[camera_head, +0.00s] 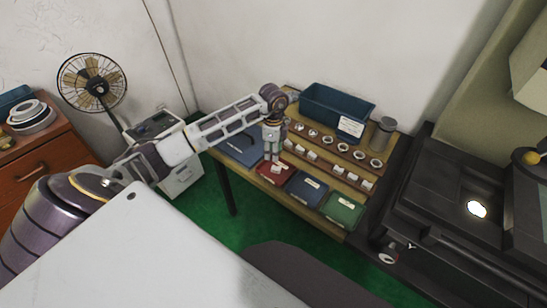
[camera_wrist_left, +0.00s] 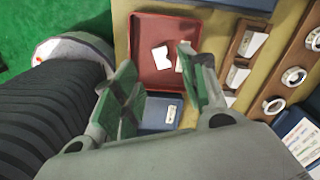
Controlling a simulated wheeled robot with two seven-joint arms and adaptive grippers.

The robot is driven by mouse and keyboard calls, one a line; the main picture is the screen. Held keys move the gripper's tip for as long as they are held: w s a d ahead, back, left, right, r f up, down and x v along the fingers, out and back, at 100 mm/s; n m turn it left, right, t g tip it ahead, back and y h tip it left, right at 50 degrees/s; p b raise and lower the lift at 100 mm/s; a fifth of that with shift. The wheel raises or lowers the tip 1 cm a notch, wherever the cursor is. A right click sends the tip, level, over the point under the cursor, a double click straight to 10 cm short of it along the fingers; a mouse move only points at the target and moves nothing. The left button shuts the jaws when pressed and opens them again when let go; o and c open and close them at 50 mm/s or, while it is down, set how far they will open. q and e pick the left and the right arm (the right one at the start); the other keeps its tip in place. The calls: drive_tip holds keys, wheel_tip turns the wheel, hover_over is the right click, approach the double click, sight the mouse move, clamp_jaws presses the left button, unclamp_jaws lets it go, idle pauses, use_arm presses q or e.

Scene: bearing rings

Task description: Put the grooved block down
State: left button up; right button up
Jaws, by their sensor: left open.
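A small white block with a notch, which looks like the grooved block (camera_wrist_left: 160,57), lies in the red tray (camera_wrist_left: 142,28) in the left wrist view. A second white piece (camera_wrist_left: 179,63) lies beside it, partly hidden by a finger. In the head view, small white shapes (camera_head: 278,168) show in the red tray (camera_head: 266,174), too small to tell apart. My left gripper (camera_wrist_left: 157,62) is open, its green-padded fingers apart and nothing held between them. In the head view the left gripper (camera_head: 273,157) points down just above the red tray. My right gripper is in neither view.
Blue trays (camera_head: 306,188) (camera_head: 240,147) flank the red one, with a green tray (camera_head: 342,210) farther right. Behind them are a rack of white blocks (camera_head: 312,156) and a rack of rings (camera_head: 343,147). A blue bin (camera_head: 330,107) and grey cylinder (camera_head: 382,133) stand at the back.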

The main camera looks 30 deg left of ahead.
use_arm(q)
drive_tip(key=shift+r, duration=1.55)
drive_tip(key=shift+f, duration=0.1)
